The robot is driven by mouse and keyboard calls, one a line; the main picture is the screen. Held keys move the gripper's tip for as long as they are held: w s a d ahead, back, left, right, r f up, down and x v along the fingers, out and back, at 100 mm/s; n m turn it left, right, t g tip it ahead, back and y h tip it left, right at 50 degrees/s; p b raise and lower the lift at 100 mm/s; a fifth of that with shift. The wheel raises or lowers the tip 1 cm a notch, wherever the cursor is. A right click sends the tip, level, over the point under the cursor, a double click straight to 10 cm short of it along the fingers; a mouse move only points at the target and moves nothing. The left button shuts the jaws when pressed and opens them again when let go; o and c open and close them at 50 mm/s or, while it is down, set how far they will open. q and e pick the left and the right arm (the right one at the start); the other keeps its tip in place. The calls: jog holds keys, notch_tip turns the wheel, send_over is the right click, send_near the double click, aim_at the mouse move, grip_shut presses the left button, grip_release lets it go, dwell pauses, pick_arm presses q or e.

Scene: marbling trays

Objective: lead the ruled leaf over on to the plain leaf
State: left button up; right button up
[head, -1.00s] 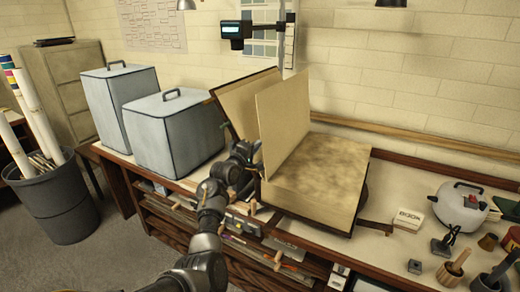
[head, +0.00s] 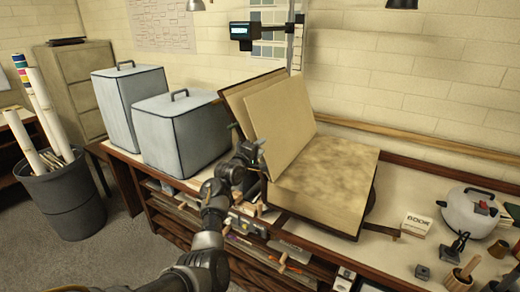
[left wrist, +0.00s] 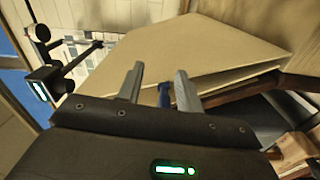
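A large book stands open on the bench. A tan leaf (head: 280,120) is raised and leans left towards the leaf and cover (head: 236,100) behind it. A mottled brown page (head: 325,175) lies flat on the right. I cannot make out ruling on any leaf. My left gripper (head: 250,150) is by the raised leaf's lower left edge. In the left wrist view, its fingers (left wrist: 160,78) are apart, with the tan leaf (left wrist: 205,50) beyond them and a small blue thing (left wrist: 163,94) between them. Whether they touch the leaf is unclear. My right gripper is not seen.
Two grey lidded boxes (head: 182,135) stand left of the book. A post with a small display (head: 242,31) rises behind it. A small labelled box (head: 415,225), a white pot (head: 468,212) and tools occupy the right of the bench.

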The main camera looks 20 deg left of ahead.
pick_arm(q)
jog(key=shift+s, duration=0.15)
jog(key=s+a+b, duration=0.1)
jog(key=s+b, duration=0.1)
jog(key=s, duration=0.8)
jog(key=shift+s+a, duration=0.15)
jog(key=shift+s, duration=0.1)
dwell(0.5)
dwell(0.4)
